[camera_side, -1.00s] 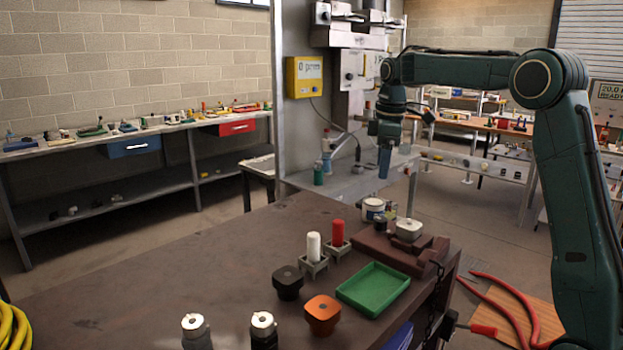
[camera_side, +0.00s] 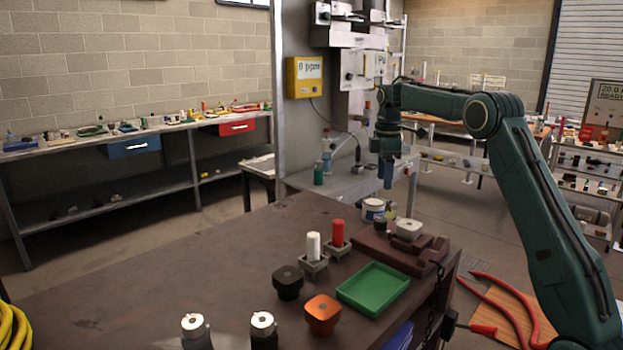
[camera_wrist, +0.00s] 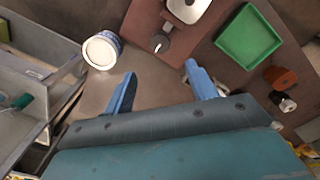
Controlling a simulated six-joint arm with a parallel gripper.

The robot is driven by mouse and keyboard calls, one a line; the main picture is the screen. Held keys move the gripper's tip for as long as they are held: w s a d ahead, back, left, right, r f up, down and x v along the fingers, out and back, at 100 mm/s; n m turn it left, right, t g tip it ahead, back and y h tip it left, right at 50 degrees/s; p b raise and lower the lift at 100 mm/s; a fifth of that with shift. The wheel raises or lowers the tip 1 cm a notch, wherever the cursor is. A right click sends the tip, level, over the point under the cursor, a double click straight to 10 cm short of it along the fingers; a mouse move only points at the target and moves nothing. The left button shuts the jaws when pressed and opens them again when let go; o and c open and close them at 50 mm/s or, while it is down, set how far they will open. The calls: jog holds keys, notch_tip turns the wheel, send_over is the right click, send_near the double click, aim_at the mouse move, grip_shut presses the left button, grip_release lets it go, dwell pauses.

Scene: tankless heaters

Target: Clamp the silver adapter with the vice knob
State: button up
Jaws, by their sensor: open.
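The silver adapter (camera_side: 409,229) is a pale rounded block sitting on the brown vice (camera_side: 385,252) at the table's far right corner. It shows partly at the top of the wrist view (camera_wrist: 187,8). A small dark knob (camera_side: 380,223) stands beside it on the vice's left side; in the wrist view the knob (camera_wrist: 161,44) has a light pointer-like mark. My gripper (camera_side: 387,182) hangs pointing down above and behind the vice, clear of it. In the wrist view its blue fingers (camera_wrist: 160,76) are spread apart with nothing between them.
A white tin (camera_side: 373,209) stands just behind the knob. A green tray (camera_side: 373,289), an orange knob-like part (camera_side: 322,315), a black one (camera_side: 288,283), and white and red cylinders (camera_side: 313,246) stand nearer the camera. A grey machine column (camera_side: 305,100) rises behind the table.

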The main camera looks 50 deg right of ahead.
aim_at(381, 219)
notch_tip(381, 219, down, 13)
jog(key=shift+f, duration=0.1)
dwell(0.6)
jog(key=c, duration=1)
